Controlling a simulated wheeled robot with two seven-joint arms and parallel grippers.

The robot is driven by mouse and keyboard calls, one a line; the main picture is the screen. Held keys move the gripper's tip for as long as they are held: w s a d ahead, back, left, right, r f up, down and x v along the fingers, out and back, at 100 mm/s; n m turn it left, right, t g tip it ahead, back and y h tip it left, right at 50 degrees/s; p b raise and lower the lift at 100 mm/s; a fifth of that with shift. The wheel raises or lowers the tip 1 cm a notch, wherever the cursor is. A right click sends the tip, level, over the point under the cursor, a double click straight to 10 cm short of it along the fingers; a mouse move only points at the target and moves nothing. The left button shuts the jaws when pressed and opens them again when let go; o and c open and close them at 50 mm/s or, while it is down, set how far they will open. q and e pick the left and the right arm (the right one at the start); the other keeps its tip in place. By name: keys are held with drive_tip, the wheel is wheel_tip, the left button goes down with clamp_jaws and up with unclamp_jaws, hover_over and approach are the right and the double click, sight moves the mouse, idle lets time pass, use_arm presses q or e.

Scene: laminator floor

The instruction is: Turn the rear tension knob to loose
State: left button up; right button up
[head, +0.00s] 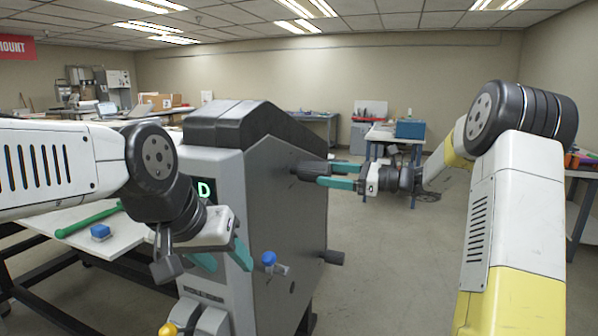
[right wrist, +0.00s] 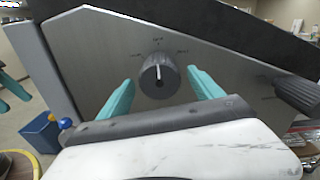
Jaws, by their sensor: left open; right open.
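A dark round knob (right wrist: 160,75) with a white pointer line sits on the grey side panel of the laminator (head: 285,215). The line points nearly straight up, to the middle of three small marks whose lettering is too small to read. My right gripper (head: 323,175) is open, its teal fingers on either side of this knob in the right wrist view, with gaps showing. Whether the fingertips reach the knob's depth I cannot tell. A second dark knob (right wrist: 297,93) sits further right; its pointer does not show. My left gripper (head: 224,262) is open by the machine's front.
A blue-tipped lever (head: 268,259) sticks out of the side panel below the knobs. A yellow knob (head: 168,329) is low at the front. A white table (head: 90,225) with a green rod (head: 88,220) stands left. The floor right of the machine (head: 385,270) is clear.

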sight(306, 171)
drive_tip(key=x, duration=0.7)
drive_tip(key=shift+a, duration=0.25)
drive_tip(key=c, duration=1.4)
drive_tip(key=shift+o, duration=0.2)
drive_tip(key=shift+n, duration=0.4)
drive_tip(key=n, duration=0.5)
drive_tip(key=shift+w+n, duration=0.1)
drive_tip(key=shift+n, duration=0.3)
drive_tip(key=n, duration=0.3)
drive_tip(key=shift+n, duration=2.1)
